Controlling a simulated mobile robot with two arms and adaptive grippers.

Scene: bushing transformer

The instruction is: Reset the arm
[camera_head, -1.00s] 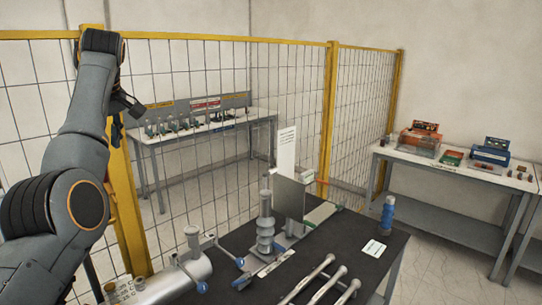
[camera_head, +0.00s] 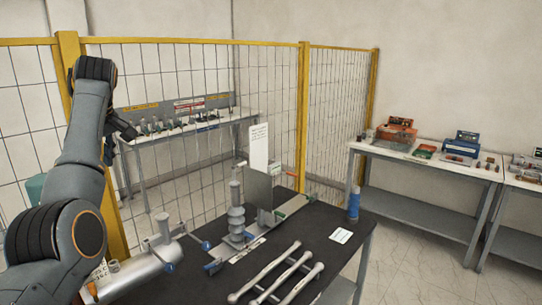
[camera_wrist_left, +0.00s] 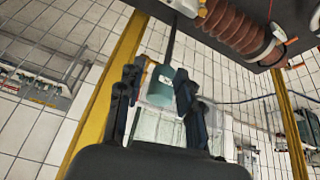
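My left arm (camera_head: 75,170) is raised and bent at the left of the head view. Its gripper (camera_head: 122,127) is up in front of the yellow-framed mesh fence, away from the dark table. My right arm and gripper are not in view.
A dark table (camera_head: 312,222) carries a grey insulator (camera_head: 236,213), several pale rods, a blue bottle (camera_head: 353,204) and a white card (camera_head: 341,235). A mesh fence (camera_head: 270,90) stands behind. A ribbed brown bushing (camera_wrist_left: 235,25) shows in the left wrist view.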

